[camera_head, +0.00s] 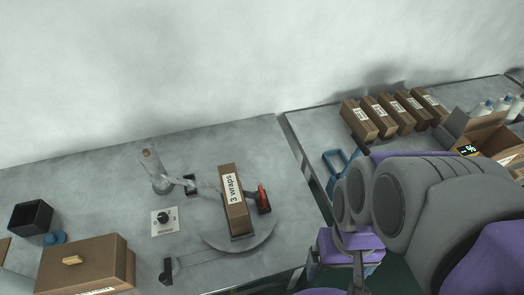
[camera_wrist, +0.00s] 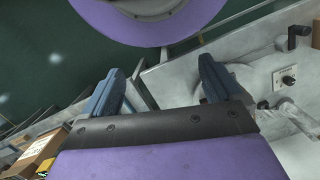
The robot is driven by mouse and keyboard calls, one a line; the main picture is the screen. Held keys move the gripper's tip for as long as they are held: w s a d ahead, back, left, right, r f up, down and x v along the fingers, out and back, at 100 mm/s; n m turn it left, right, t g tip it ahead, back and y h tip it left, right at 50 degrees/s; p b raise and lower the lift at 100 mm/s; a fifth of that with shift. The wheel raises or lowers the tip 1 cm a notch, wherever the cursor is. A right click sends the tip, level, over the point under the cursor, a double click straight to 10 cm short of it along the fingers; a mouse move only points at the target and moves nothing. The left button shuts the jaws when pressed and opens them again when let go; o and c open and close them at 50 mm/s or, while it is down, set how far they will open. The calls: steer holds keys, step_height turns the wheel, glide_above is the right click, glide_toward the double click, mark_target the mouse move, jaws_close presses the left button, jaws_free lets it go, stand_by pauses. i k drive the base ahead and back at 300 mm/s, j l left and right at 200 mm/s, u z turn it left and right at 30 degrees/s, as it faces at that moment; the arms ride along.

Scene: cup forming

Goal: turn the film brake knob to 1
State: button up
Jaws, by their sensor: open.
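The film brake knob (camera_head: 163,217) is a small black knob on a white square plate, lying on the left table. It also shows at the right of the wrist view (camera_wrist: 288,80). Its marks are too small to read, so I cannot tell its setting. My gripper (camera_wrist: 160,78) has two blue-grey fingers spread wide with nothing between them. It is over the gap between the tables, well apart from the knob. In the head view my arm fills the lower right and partly hides the gripper.
A clear film roll (camera_head: 158,172) stands behind. A brown lidded box (camera_head: 87,268) and a black bin (camera_head: 31,217) are left. Several boxes (camera_head: 357,120) line the right table.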

mark_target(163, 217)
steer(key=u, duration=1.6)
steer(key=i+j, duration=0.15)
steer(key=j, duration=0.25)
steer(key=i+j, duration=0.15)
steer(key=j, duration=0.2)
steer(key=u, duration=0.05)
